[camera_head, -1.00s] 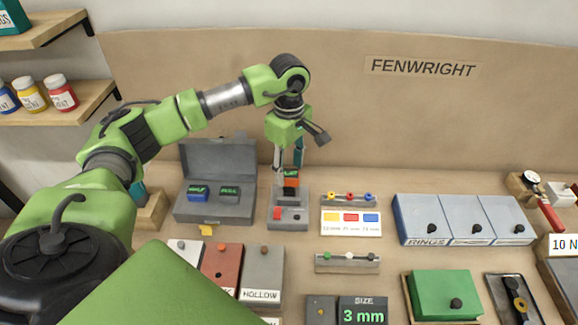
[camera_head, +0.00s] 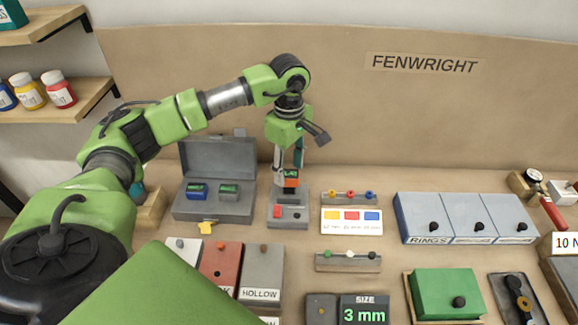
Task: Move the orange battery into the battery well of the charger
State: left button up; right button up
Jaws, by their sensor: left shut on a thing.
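The orange battery (camera_head: 291,182) has a dark top with a green label. It is upright at the back part of the grey charger (camera_head: 289,222), over its well. I cannot tell how deep it sits. My left gripper (camera_head: 288,166) points down from above and is shut on the battery's top. The charger's front carries a red button (camera_head: 278,211). The open grey case (camera_head: 214,213) to the left holds a blue battery (camera_head: 196,191) and a green battery (camera_head: 228,192). My right gripper does not show.
A rack with coloured knobs (camera_head: 349,197) and a colour card (camera_head: 351,221) stand close to the charger's right. A yellow piece (camera_head: 205,227) lies in front of the case. Labelled boxes (camera_head: 261,272) stand nearer. The board wall rises behind.

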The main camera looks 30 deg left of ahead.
aim_at(289, 174)
pick_arm(q)
jog(key=shift+s+f+b, duration=0.1)
jog(key=shift+f+b, duration=1.25)
jog(key=shift+f, duration=0.4)
jog(key=o, duration=1.3)
jog(key=shift+r, duration=0.2)
notch_tip(289, 174, up, 12)
jog(key=shift+f, duration=0.15)
